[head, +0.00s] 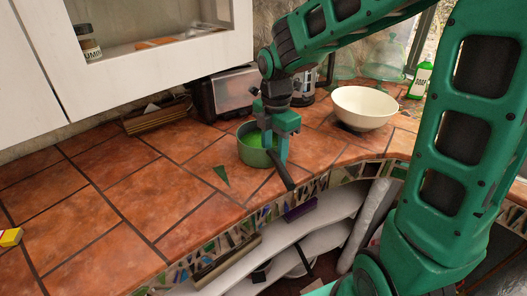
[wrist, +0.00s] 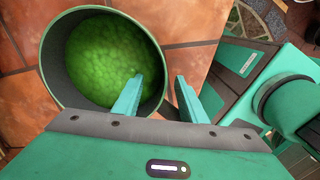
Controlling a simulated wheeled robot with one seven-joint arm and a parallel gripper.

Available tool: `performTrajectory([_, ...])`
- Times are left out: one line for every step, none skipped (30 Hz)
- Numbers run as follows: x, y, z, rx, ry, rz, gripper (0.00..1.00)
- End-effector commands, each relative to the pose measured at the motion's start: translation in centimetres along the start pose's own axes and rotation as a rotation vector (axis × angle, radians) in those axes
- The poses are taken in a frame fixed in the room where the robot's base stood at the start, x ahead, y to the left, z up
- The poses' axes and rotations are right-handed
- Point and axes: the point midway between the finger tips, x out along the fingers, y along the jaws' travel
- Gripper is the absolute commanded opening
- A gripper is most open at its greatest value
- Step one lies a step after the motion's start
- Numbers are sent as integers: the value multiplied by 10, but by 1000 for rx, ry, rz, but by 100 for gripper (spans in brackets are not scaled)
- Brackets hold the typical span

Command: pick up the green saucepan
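The green saucepan (head: 251,157) stands on the tiled counter below my gripper (head: 275,143) in the head view. A dark bar like its handle points toward the counter's front edge. In the wrist view the round saucepan (wrist: 50,62) fills the upper left, with bright green contents inside. My gripper (wrist: 159,78) is open there. Its left finger overlaps the inside of the pan and its right finger is outside, with the pan's right wall between them. The gap around the wall shows no closed grip.
A cream bowl (head: 364,107) stands to the right of the pan. A dark toaster-like box (head: 224,93) is behind it, and a green bottle (head: 420,80) is at the back right. A green shard (head: 221,174) lies left of the pan. The left counter is mostly clear, under a white cabinet (head: 150,85).

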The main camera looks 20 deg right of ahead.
Motion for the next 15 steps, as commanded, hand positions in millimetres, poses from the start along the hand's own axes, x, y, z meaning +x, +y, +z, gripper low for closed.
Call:
performTrajectory([1,0,0,0,0,0,38])
performTrajectory([1,0,0,0,0,0,38])
performTrajectory([0,0,0,0,0,1,38])
performTrajectory([0,0,0,0,0,1,38])
performTrajectory([0,0,0,0,0,1,38])
performTrajectory([0,0,0,0,0,1,36])
performTrajectory([0,0,0,0,0,1,28])
performTrajectory([0,0,0,0,0,1,21])
performTrajectory([0,0,0,0,0,1,12])
performTrajectory([0,0,0,0,0,1,5])
performTrajectory([0,0,0,0,0,1,0])
performTrajectory([0,0,0,0,0,1,0])
performTrajectory([0,0,0,0,0,1,0])
performTrajectory([0,0,0,-1,0,1,0])
performTrajectory([0,0,0,-1,0,1,0])
